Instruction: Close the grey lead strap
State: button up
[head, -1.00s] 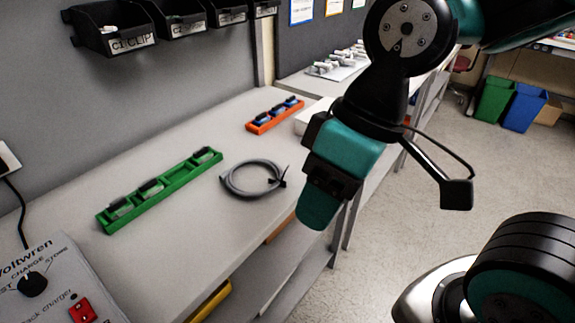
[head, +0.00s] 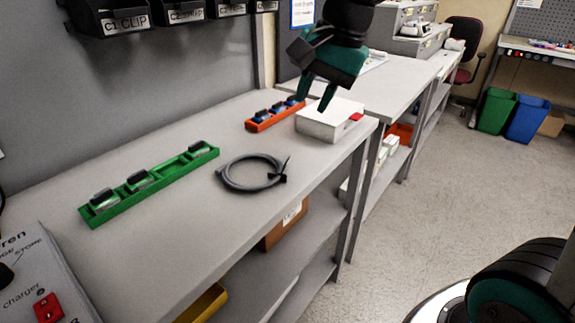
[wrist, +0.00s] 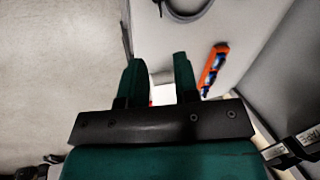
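A coiled grey lead (head: 236,184) lies on the grey bench (head: 180,238). A small black strap (head: 277,177) sits at the right side of the coil, with a short end sticking up beside it. I cannot tell whether the strap is open or closed. Part of the lead (wrist: 186,17) also shows at the top of the wrist view. My gripper (head: 312,106) is above the bench's far end, near a white box, away from the coil. Its two fingers are apart with nothing held between them, as the wrist view also shows (wrist: 158,68).
A green rack (head: 160,188) with several clips stands left of the coil. An orange rack (head: 262,124) with blue clips and the white box (head: 325,122) with a red patch stand behind it. Labelled bins (head: 118,18) hang on the wall. The bench front is clear.

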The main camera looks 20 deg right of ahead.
aim_at(289, 159)
jog(key=b+x, duration=0.1)
jog(key=x, duration=1.4)
jog(key=shift+f+b, duration=0.1)
jog(key=shift+b, duration=0.25)
grip_shut()
